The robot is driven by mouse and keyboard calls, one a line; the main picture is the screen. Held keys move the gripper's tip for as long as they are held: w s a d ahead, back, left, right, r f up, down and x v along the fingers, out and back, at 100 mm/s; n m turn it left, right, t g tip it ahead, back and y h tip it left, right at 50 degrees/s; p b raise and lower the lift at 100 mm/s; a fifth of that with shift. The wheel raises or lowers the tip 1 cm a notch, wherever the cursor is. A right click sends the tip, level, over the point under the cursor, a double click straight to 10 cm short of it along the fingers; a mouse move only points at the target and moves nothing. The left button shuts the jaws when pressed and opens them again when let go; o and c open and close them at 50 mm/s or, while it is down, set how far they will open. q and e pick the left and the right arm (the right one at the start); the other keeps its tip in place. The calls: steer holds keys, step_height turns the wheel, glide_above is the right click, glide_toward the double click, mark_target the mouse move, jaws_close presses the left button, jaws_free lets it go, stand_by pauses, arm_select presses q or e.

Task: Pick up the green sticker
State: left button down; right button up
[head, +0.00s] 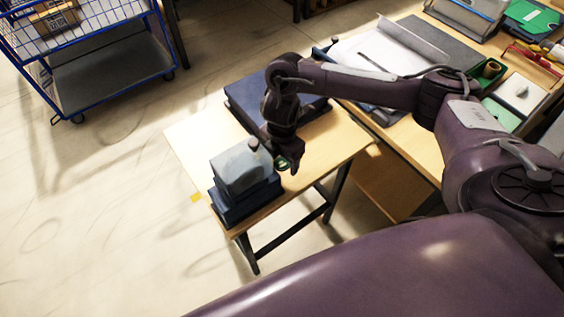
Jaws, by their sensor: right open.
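My right gripper (287,166) points down over the small wooden table, right beside a stack of folded garments. It is open. A small green patch (282,162) shows at its fingertips; it may be the green sticker, but it is too small to tell, and I cannot tell if the fingers touch it. The stack has a light grey-blue folded garment (240,168) on top of dark navy ones (247,202). My left gripper is not in view.
The small table (335,152) has bare wood right of the gripper. A dark blue flat item (248,98) lies at its back. A workbench (415,150) at the right holds papers, a green tray (490,72) and tools. A blue wire cart (110,80) stands back left.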

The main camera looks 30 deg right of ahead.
steer(key=c, duration=0.8)
steer(key=shift+o, duration=0.2)
step_height(320, 180, up, 20)
steer(key=p, duration=0.6)
step_height(320, 180, up, 6)
steer(key=p, duration=0.6)
glide_above(282, 164)
steer(key=a, duration=0.3)
steer(key=shift+s+f, duration=0.15)
steer(key=shift+f, duration=0.1)
